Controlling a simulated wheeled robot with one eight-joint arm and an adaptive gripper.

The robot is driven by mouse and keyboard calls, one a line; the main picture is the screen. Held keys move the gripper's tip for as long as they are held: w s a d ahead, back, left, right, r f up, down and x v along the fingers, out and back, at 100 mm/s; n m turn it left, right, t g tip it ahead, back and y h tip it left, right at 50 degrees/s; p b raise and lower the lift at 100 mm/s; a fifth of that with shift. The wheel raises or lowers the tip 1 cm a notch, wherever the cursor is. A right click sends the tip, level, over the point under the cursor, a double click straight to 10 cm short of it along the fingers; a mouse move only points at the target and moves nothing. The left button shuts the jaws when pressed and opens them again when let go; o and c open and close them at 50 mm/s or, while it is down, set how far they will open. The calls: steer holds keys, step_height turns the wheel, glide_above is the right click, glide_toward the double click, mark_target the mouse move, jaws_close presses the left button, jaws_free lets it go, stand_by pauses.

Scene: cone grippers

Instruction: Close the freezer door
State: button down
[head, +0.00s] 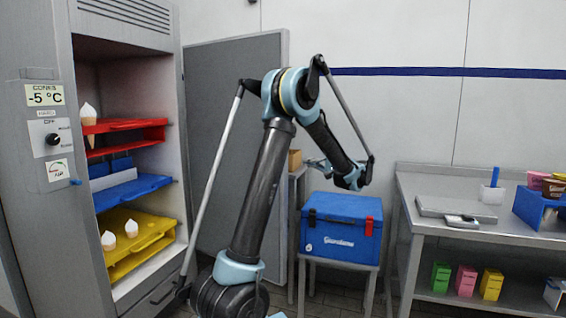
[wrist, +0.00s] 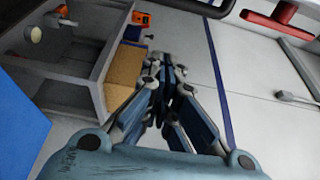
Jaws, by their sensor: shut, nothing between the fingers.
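The freezer (head: 125,170) stands at the left in the head view with its inside exposed. The tall grey panel to its right, which looks like the freezer door (head: 228,120), is swung wide open. My gripper (head: 312,163) is in front of the wall, right of the door's right edge, and touches nothing that I can make out. In the wrist view my gripper (wrist: 163,85) has its fingers together and empty. My arm hides part of the door's middle and lower area.
Inside the freezer are a red tray (head: 125,125), a blue tray (head: 132,191) and a yellow tray (head: 150,232), with several cones. A blue cooler (head: 340,228) sits on a stand below my gripper. A metal table (head: 480,224) stands at the right. A cardboard box (wrist: 123,76) is beside my fingers.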

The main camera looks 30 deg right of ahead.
steer(key=x, duration=1.1)
steer(key=shift+s+a, duration=1.3)
